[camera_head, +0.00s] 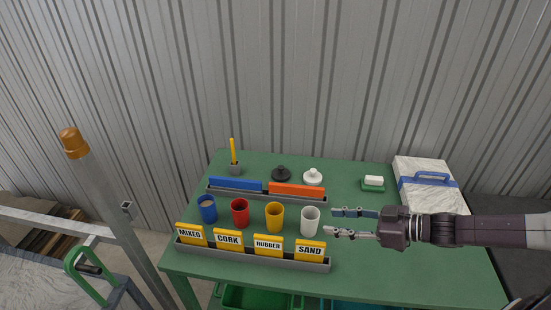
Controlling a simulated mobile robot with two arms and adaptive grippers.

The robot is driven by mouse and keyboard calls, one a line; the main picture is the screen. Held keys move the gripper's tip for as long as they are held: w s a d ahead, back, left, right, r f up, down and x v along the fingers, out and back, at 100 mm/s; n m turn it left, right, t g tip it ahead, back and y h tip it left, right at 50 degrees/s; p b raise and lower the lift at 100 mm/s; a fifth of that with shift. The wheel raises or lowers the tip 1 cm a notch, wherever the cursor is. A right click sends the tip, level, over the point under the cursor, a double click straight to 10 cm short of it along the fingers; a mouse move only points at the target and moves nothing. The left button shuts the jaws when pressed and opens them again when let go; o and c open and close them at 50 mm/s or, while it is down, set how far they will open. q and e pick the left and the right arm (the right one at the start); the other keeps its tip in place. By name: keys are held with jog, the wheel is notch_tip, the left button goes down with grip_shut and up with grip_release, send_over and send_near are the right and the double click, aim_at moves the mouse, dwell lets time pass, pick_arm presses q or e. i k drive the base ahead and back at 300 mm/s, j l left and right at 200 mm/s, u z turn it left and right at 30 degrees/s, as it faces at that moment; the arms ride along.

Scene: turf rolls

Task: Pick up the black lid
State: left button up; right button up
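The black lid (281,174) lies on the green table (350,277) toward the back, behind the grey rack with the blue and orange bars. A knob shows on its top. A white lid (313,177) sits just to its right. My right gripper (333,222) reaches in from the right over the table, pointing left. Its two fingers are apart with nothing between them. It is right of the white cup, in front and to the right of the black lid, and apart from it. My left gripper is not in view.
Blue, red (240,213), yellow (275,217) and white (310,221) cups stand in a row before the lids. A rack (250,255) holds labelled yellow cards in front. A soap dish (373,188) and a marbled box with a blue handle (428,184) are at right.

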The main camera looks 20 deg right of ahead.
aim_at(280, 174)
jog(key=i+l, duration=0.15)
jog(key=i, duration=0.4)
jog(key=i+l, duration=0.1)
jog(key=i, duration=0.5)
